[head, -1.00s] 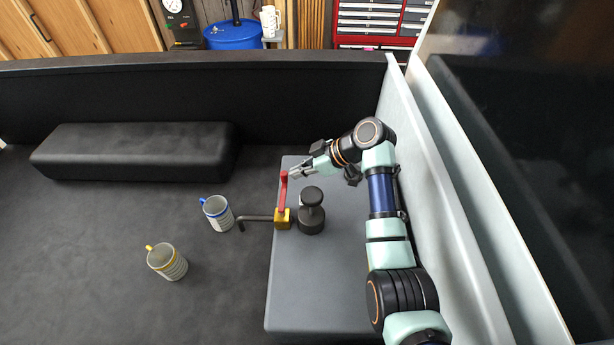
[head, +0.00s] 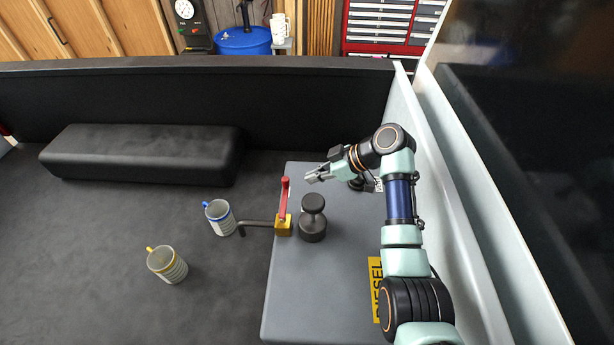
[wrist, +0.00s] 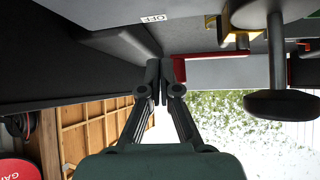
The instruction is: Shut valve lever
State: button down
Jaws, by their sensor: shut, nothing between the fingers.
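The red valve lever (head: 284,198) stands out from a yellow valve body (head: 282,225) at the left edge of a grey tank (head: 300,300). A dark bent spout (head: 255,223) runs left from the valve. My gripper (head: 310,178) is shut and empty, just right of the lever's far end, with a small gap between them in the head view. In the wrist view, the closed fingertips (wrist: 159,68) are close beside the red lever (wrist: 205,54); contact cannot be told there. An upside-down OFF label (wrist: 155,18) lies beyond the fingers.
A black knobbed cap (head: 313,220) rises from the tank right of the valve, close to my gripper. A blue-handled mug (head: 220,218) and a yellow-handled mug (head: 167,264) stand on the dark bed. A long black box (head: 140,155) lies at the back left.

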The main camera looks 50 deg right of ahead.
jog(key=s+d+r+b, duration=0.1)
jog(key=s+d+r, duration=0.4)
jog(key=r, duration=0.1)
jog(key=shift+s+d+r, duration=0.2)
jog(key=shift+r, duration=0.15)
